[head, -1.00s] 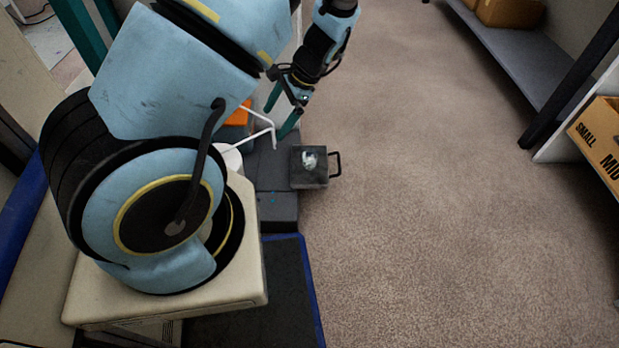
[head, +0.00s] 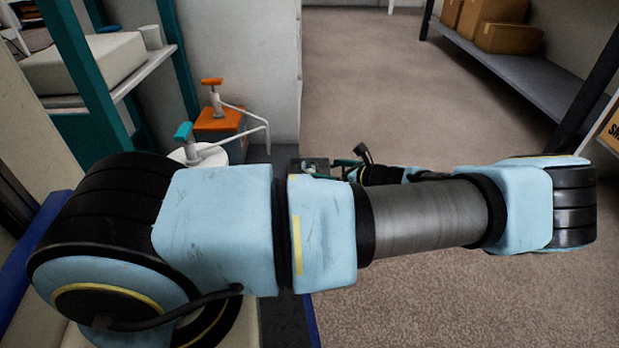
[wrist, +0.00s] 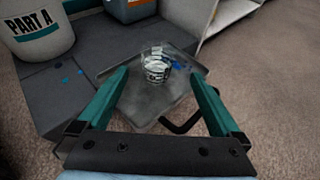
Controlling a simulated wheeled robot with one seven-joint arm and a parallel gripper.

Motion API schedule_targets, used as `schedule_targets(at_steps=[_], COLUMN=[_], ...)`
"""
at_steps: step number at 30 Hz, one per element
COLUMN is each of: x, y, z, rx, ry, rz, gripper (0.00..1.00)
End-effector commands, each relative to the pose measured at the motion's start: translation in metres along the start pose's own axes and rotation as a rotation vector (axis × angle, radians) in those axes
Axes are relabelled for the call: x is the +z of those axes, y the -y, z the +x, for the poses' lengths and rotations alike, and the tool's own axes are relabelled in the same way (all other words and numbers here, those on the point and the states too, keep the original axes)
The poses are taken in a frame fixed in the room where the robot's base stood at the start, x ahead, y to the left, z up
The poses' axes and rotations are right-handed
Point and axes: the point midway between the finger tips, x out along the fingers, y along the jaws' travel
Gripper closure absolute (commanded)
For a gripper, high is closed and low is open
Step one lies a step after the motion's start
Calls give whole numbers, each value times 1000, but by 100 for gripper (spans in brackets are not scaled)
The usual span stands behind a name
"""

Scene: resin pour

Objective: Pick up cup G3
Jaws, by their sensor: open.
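A small clear cup (wrist: 156,63) with dark print on it stands upright on a grey metal plate (wrist: 150,108) in the wrist view. The print is too small to read, so I cannot tell if it is G3. My gripper (wrist: 158,75) is open, with its two teal fingers apart on the near left and near right of the cup. The cup is in line with the gap, and nothing is held. In the head view my gripper (head: 342,168) shows beside the plate (head: 318,163), partly hidden by my arm.
A white PART A bucket (wrist: 36,30) stands left of the plate, with an orange-and-grey container (wrist: 130,8) behind. Both have pumps in the head view. Blue spots mark the grey bench (wrist: 62,95). A dark handle (wrist: 182,124) sticks out at the plate's near right edge.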

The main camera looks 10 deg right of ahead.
Motion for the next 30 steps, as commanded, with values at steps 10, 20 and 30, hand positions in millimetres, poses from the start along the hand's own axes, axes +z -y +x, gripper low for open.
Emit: schedule_targets(at_steps=[10, 20, 30], x=[-1, -7, -1], y=[-2, -4, -4], z=[43, 79, 92], rx=[3, 5, 3], ry=[-1, 0, -2], rz=[-3, -5, -3], gripper=[0, 0, 0])
